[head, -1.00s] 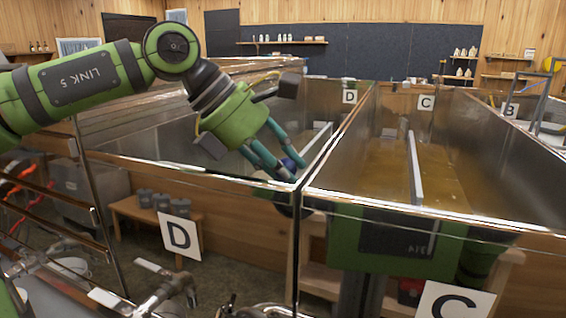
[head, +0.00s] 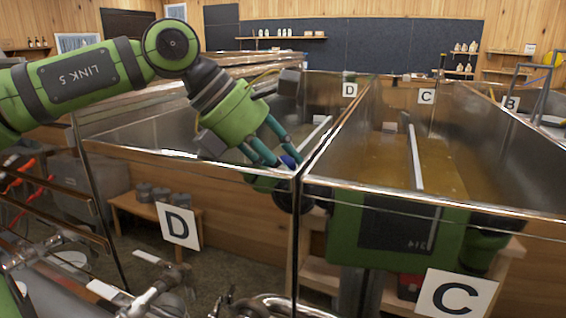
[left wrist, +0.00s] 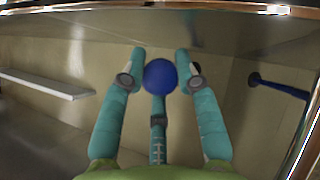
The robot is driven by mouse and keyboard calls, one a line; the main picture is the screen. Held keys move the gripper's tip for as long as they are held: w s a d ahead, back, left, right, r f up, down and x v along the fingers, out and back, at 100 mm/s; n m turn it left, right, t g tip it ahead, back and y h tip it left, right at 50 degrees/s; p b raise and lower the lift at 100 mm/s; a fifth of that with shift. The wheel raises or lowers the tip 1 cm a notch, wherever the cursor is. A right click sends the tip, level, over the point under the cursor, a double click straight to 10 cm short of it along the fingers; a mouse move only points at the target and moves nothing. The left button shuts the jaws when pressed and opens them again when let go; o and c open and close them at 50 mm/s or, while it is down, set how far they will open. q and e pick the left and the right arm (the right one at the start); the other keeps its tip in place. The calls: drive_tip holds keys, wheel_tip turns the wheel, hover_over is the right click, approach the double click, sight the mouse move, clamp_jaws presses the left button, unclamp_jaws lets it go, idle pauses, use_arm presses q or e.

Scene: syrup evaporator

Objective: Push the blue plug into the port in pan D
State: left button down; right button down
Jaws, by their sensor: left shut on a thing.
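My left gripper (head: 280,158) reaches down into pan D (head: 200,164), near its front right corner. Its teal fingers are shut on the blue plug (head: 288,161). In the left wrist view the plug's round blue end (left wrist: 160,76) sits between the fingertips of my left gripper (left wrist: 158,82). A dark round spot (left wrist: 197,68) on the pan surface shows partly behind the right-hand finger; I cannot tell if it is the port. Whether the plug touches the pan is hidden. My right gripper is not in view.
Pan C (head: 440,208) with amber liquid lies right of pan D, past a shared metal wall. A pale strip (left wrist: 45,86) stands at the left in the wrist view. A dark blue rod (left wrist: 280,87) with a dark end is at the right.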

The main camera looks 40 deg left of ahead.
use_arm(q)
drive_tip(key=shift+f, duration=0.35)
drive_tip(key=c, duration=0.8)
unclamp_jaws()
drive_tip(key=shift+c, duration=0.2)
drive_tip(key=shift+f, duration=0.1)
drive_tip(key=shift+a+r, duration=0.1)
drive_tip(key=shift+r, duration=0.3)
drive_tip(key=v, duration=1.1)
drive_tip(key=shift+s+a+r, duration=0.15)
drive_tip(key=shift+s+a, duration=0.05)
drive_tip(key=shift+w, duration=0.1)
